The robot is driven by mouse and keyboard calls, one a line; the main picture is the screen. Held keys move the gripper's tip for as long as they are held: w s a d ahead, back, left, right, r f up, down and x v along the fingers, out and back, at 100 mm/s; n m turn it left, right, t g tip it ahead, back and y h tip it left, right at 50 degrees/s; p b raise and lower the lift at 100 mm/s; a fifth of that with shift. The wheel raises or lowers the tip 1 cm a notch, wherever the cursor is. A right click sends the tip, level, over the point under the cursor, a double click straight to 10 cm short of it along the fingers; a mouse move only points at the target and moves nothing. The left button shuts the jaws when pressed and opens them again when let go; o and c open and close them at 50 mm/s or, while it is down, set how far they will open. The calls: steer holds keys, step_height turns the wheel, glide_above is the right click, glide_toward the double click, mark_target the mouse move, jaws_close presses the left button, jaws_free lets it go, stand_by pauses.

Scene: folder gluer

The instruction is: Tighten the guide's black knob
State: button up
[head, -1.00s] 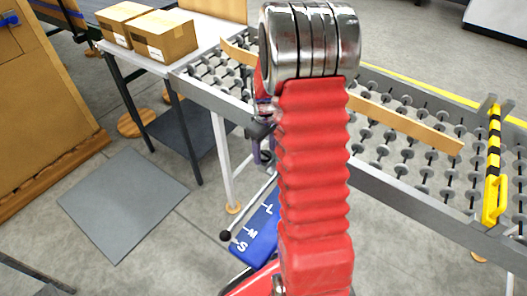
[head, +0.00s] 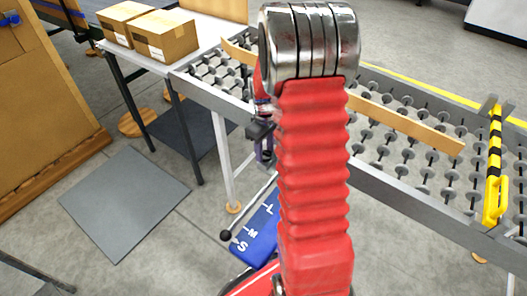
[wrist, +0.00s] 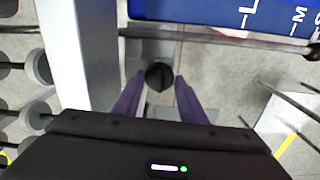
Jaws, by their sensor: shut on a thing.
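The black knob (wrist: 159,76) shows in the wrist view, a round dark cap with a ridge across it. It sits between the two purple fingers of my gripper (wrist: 160,79), which is shut on it. In the head view my gripper (head: 264,154) is beside the conveyor's near rail, partly hidden behind my red arm. The knob cannot be made out there. A long wooden guide strip (head: 410,125) lies over the conveyor rollers.
A blue plate lettered S, M, L (head: 256,236) stands below the conveyor, with a rod ending in a black ball (head: 226,235). The conveyor rail (head: 215,92) is close to my gripper. Cardboard boxes (head: 165,37) sit on a table. A yellow-black handle (head: 495,165) is at right.

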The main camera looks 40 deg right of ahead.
mark_target(266, 153)
steer(key=shift+s+f, duration=0.25)
steer(key=shift+s, duration=0.15)
stand_by(1.0)
steer(key=o, duration=0.7)
steer(key=shift+c, duration=0.2)
steer(key=o, duration=0.4)
steer(key=shift+w+r, duration=0.15)
steer(key=shift+c, duration=0.2)
steer(key=shift+r, duration=0.1)
steer(key=shift+w+d+r, duration=0.1)
steer(key=shift+w+r, duration=0.05)
steer(key=shift+r, duration=0.4)
step_height(266, 153, up, 12)
steer(key=shift+r, duration=0.2)
